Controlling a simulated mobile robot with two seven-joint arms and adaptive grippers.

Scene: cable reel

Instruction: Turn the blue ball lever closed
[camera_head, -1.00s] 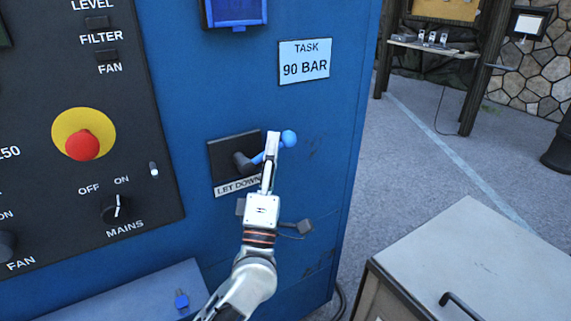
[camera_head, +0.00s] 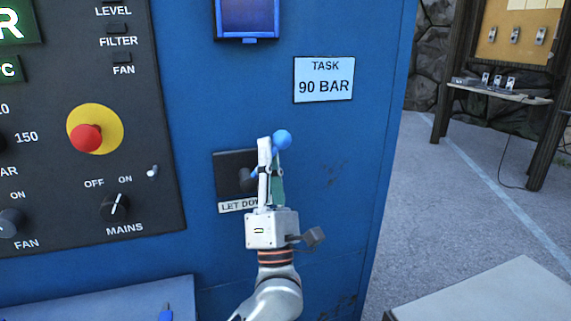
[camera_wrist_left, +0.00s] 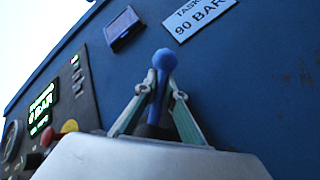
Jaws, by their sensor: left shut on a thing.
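The blue ball lever (camera_head: 282,140) sticks out from a dark plate (camera_head: 226,186) labelled "LET DOWN" on the blue cabinet. Its ball end points up and right in the head view. My left gripper (camera_head: 269,160) is at the lever, its fingers pointing up and shut on the lever's arm just below the ball. In the left wrist view the blue lever (camera_wrist_left: 164,70) stands between the two fingers, with the ball above the fingertips. The fingers hide much of the lever's arm in the head view. My right gripper is not in view.
A black control panel (camera_head: 90,215) with a red emergency button (camera_head: 86,138) and knobs is at the left. A "90 BAR" sign (camera_head: 324,79) is above the lever. A pale-topped cabinet (camera_head: 490,295) stands at lower right. Open floor lies beyond the blue cabinet's right edge.

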